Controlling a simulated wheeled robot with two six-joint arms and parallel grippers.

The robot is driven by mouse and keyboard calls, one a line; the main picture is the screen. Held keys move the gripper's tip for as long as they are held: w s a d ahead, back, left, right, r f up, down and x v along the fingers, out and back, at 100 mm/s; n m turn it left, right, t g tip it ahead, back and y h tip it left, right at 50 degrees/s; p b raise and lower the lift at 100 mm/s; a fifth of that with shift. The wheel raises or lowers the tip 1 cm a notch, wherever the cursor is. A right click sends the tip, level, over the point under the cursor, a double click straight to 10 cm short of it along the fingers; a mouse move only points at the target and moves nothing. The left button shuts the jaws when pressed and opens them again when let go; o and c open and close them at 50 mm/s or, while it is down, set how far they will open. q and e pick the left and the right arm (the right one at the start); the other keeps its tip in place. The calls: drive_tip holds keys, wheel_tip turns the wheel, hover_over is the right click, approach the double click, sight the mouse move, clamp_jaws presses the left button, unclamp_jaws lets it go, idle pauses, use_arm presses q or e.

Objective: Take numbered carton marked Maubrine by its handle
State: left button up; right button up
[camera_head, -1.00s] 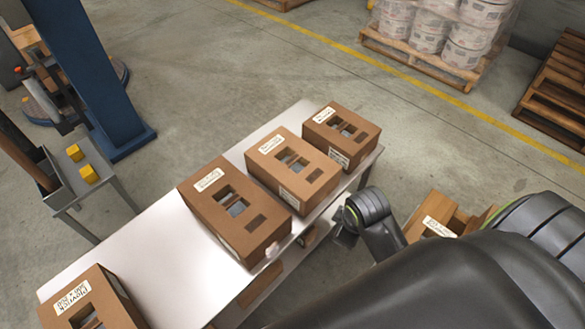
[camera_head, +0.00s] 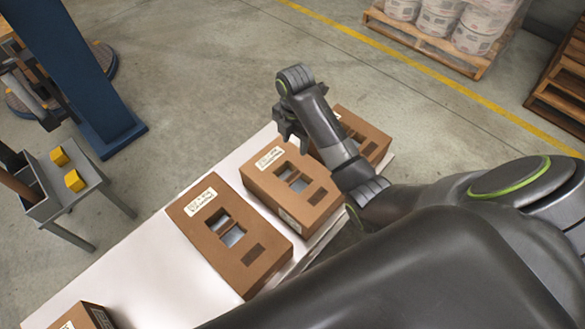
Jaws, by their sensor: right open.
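Several brown cartons with cut-out handle openings and white labels stand in a row on a white-topped table. The label print is too small for me to read the name Maubrine on any of them. One carton (camera_head: 226,247) is nearest the middle, another (camera_head: 310,199) stands behind it, and a third (camera_head: 372,135) at the far end is partly hidden by my right arm. A fourth carton (camera_head: 88,318) shows only a corner at the bottom left. My right gripper (camera_head: 286,132) is open and empty, above the far end of the row. My left gripper is not in view.
The table top (camera_head: 130,262) is bare between the near cartons. A small grey stand (camera_head: 92,192) with yellow blocks (camera_head: 74,181) and a blue post (camera_head: 80,75) are at the left.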

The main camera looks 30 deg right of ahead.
drive_tip(key=b, duration=0.3)
hover_over(293, 176)
wheel_tip(293, 176, down, 9)
drive_tip(key=shift+s+d+r, duration=0.1)
drive_tip(key=shift+d+r, duration=0.05)
wheel_tip(293, 176, down, 2)
drive_tip(key=shift+f, duration=0.25)
drive_tip(key=f, duration=0.4)
drive_tip(key=shift+a+f+p, duration=0.2)
drive_tip(key=shift+p, duration=0.1)
drive_tip(key=shift+f, duration=0.45)
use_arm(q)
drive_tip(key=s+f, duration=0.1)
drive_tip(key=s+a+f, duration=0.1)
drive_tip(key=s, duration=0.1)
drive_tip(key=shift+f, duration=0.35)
use_arm(e)
clamp_jaws()
